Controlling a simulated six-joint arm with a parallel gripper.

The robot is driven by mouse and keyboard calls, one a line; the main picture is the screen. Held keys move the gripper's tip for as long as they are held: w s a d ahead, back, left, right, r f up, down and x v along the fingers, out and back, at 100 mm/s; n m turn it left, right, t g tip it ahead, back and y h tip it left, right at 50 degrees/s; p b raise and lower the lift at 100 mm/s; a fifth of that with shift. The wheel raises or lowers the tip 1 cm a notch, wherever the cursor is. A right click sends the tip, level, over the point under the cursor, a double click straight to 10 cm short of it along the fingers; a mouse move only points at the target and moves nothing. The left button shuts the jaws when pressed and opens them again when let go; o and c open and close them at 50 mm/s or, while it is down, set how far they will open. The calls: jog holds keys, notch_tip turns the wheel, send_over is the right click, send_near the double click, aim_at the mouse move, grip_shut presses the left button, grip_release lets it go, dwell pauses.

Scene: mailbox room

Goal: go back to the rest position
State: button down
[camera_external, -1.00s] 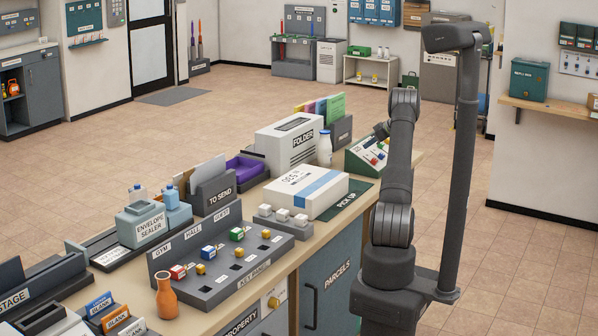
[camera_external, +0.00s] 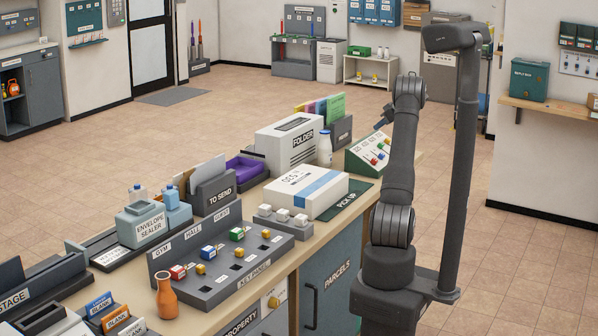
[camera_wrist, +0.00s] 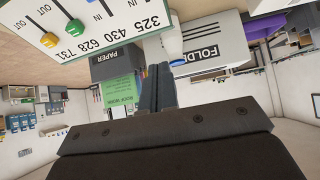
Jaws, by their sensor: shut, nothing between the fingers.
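My gripper (camera_external: 384,119) shows small in the external view, partly behind my forearm. It is in the air above the sloped panel with coloured knobs (camera_external: 372,152) at the far end of the counter. In the wrist view my gripper's fingers (camera_wrist: 158,75) are together with nothing between them. That view is upside down, with the knob panel (camera_wrist: 85,22) with numbers and IN/OUT marks at its top left, apart from the fingers.
On the counter are the folder machine (camera_external: 290,142), a white bottle (camera_external: 324,149), a white box with a blue band (camera_external: 306,191) on the green pick-up mat (camera_external: 350,204), and the key panel (camera_external: 240,262). Open floor (camera_external: 520,260) lies right of my arm.

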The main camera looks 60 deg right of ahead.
jog(key=s+a+r+m+g+h, duration=0.1)
jog(key=s+a+r+m, duration=0.1)
jog(key=s+a+r, duration=0.3)
jog(key=s+a+r+m+g+h, duration=0.1)
jog(key=s+a+r+m+h, duration=0.1)
jog(key=s+a+r, duration=0.3)
jog(key=shift+s+r+m+h, duration=0.3)
jog(key=shift+s+m, duration=0.3)
jog(key=shift+s, duration=1.2)
